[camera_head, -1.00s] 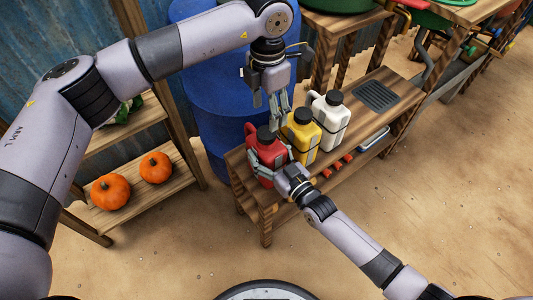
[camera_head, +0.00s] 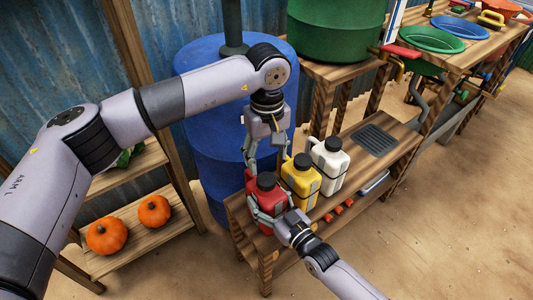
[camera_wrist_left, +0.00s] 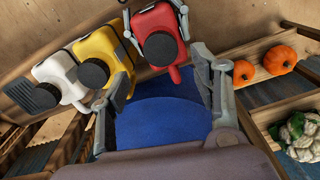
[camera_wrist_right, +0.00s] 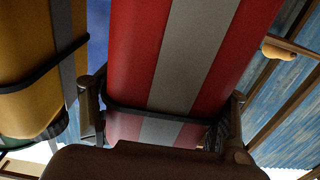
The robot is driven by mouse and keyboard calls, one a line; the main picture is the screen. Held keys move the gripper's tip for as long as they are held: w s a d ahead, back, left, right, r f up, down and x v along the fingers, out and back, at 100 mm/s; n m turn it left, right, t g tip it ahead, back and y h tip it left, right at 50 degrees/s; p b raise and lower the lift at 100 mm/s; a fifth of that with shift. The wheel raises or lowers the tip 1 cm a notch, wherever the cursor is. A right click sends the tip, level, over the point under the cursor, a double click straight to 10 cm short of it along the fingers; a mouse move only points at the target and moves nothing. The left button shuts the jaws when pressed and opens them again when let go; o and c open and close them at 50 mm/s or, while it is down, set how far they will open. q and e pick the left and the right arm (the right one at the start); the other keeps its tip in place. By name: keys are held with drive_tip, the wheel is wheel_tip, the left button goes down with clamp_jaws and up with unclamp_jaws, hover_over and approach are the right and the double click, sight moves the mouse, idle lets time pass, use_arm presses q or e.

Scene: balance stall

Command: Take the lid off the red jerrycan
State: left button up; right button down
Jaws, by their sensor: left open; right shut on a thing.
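The red jerrycan (camera_head: 265,205) stands upright on the wooden bench at its left end. Its black lid (camera_head: 266,181) is on top; it also shows as a dark disc in the left wrist view (camera_wrist_left: 160,49). My right gripper (camera_head: 268,218) is shut around the jerrycan's body, whose red side with a grey stripe fills the right wrist view (camera_wrist_right: 150,60). My left gripper (camera_head: 265,168) is open, pointing down, just above and behind the lid. In the left wrist view its fingers (camera_wrist_left: 158,75) are spread wide, with the lid between and beyond them.
A yellow jerrycan (camera_head: 301,175) stands close beside the red one, then a white one (camera_head: 329,160). A blue barrel (camera_head: 205,120) is behind. A shelf at left holds two pumpkins (camera_head: 106,234). A dark grille (camera_head: 375,140) lies on the bench's free right end.

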sight(267, 179)
use_arm(q)
drive_tip(key=m, duration=1.1)
drive_tip(key=shift+m, duration=0.3)
drive_tip(key=shift+f, duration=4)
drive_tip(key=shift+c, duration=0.2)
